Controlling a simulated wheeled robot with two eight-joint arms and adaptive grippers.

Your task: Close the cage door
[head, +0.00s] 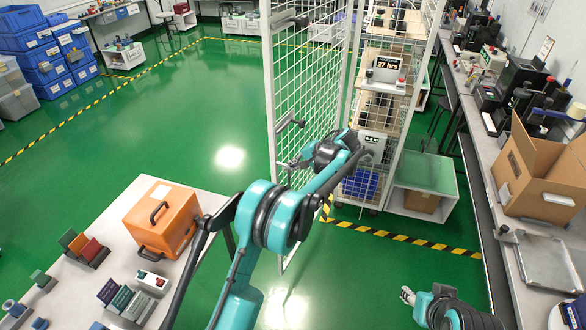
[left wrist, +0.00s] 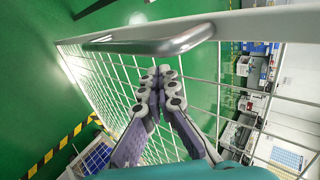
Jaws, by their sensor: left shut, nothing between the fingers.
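The cage door (head: 312,75) is a white mesh panel in a pale frame, standing swung out from the cage (head: 392,100), whose front is open. A grey bar handle (head: 290,123) is on the door. My left gripper (head: 294,164) is by the door, a little below the handle. In the left wrist view its fingers (left wrist: 162,72) are shut together and empty in front of the mesh (left wrist: 120,85), with the handle (left wrist: 150,44) just beyond the tips. Whether they touch the door I cannot tell. My right gripper (head: 407,296) is low at the right, small and partly hidden, away from the door.
The cage holds shelves with devices and a blue bin (head: 360,184). A table with an orange case (head: 163,218) is at the left. A bench with a cardboard box (head: 540,170) runs along the right. Green floor is clear between, with yellow-black tape (head: 400,239).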

